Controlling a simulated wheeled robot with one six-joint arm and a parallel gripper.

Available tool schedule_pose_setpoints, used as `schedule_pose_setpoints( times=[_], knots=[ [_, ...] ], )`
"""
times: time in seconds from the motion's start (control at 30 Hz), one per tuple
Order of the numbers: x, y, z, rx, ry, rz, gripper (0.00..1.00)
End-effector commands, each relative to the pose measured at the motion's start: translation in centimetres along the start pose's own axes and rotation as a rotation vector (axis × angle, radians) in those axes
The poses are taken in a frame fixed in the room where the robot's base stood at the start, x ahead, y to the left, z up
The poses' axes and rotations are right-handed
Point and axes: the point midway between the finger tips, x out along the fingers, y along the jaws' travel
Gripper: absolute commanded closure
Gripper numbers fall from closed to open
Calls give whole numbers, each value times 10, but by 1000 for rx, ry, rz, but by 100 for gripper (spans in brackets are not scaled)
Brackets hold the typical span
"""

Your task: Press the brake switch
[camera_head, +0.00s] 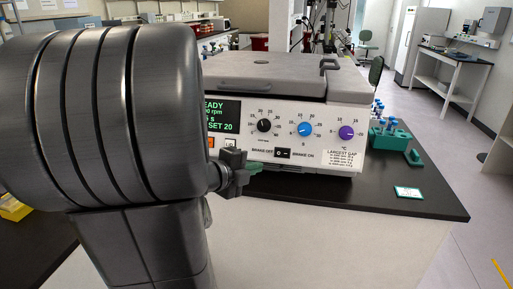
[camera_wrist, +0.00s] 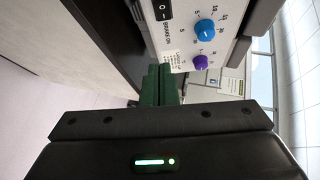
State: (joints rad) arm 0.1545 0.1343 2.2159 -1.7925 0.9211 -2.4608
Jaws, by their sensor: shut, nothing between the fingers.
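The brake switch (camera_head: 283,153) is a small black rocker with white marks, low on the white front panel of the cell processor (camera_head: 325,120). It sits between the labels BRAKE OFF and BRAKE ON. In the wrist view the switch (camera_wrist: 163,10) shows at the top edge, partly cut off. My gripper (camera_head: 254,168) is shut and empty, with dark green fingers. In the head view it is left of the switch and slightly below it, apparently in front of the panel. In the wrist view the fingers (camera_wrist: 160,86) point up the picture, with the switch beyond their tips.
A black, a blue (camera_head: 305,129) and a purple knob (camera_head: 346,132) sit above the switch. A green tube rack (camera_head: 390,138) stands right of the machine. A small card (camera_head: 408,192) lies on the black bench (camera_head: 345,195). My arm hides the machine's left side.

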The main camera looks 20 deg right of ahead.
Motion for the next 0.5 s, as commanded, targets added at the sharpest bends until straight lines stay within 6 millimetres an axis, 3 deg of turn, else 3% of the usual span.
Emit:
schedule_pose_setpoints(
  times=[0.17, 0.5],
  knots=[
    [1, -3, 7, -90, -18, -28, 100],
    [1, -3, 8, -95, -19, -29, 100]
  ],
)
